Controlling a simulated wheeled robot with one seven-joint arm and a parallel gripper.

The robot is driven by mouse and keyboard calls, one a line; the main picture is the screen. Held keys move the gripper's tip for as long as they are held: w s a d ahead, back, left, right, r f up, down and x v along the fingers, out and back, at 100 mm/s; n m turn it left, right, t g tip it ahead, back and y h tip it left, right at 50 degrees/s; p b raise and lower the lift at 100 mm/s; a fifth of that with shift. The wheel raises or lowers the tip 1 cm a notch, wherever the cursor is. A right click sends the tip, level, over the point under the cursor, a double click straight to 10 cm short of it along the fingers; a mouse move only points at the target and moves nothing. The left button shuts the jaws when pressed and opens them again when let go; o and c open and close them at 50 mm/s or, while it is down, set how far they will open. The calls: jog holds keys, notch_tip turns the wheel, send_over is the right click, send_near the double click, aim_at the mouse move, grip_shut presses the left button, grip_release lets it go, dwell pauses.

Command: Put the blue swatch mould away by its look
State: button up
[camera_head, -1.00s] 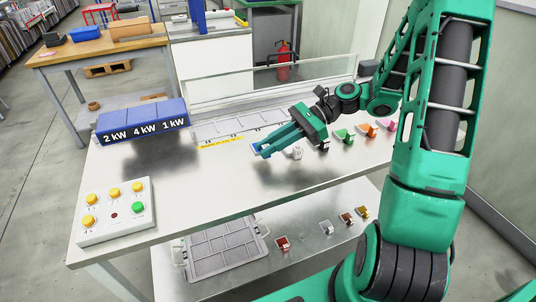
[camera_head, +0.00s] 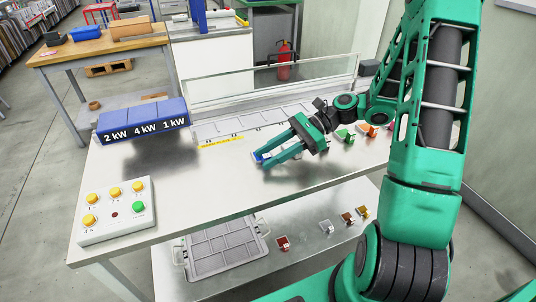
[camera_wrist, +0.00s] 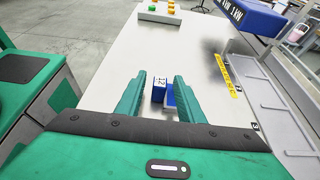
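The blue swatch mould (camera_head: 263,156) stands on the metal table top, near the yellow label strip, partly hidden by my fingers in the head view. My gripper (camera_head: 259,160) reaches down from the right with its fingers apart, one on each side of the mould. In the wrist view the blue mould (camera_wrist: 160,89) shows between the fingertips of my gripper (camera_wrist: 159,95), with a small gap at the left finger. A pale face with dark marks shows on it. I cannot tell whether the right finger touches it.
A slotted grey tray (camera_head: 205,132) lies along the table's back. Green (camera_head: 345,135) and orange (camera_head: 367,130) moulds stand to the right. Below are another grey tray (camera_head: 183,258) and several small moulds, one red (camera_head: 282,243). A button box (camera_head: 115,211) and blue kW blocks (camera_head: 143,120) stand left.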

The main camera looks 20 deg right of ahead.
jog(key=v, duration=1.2)
jog(key=shift+d, duration=0.1)
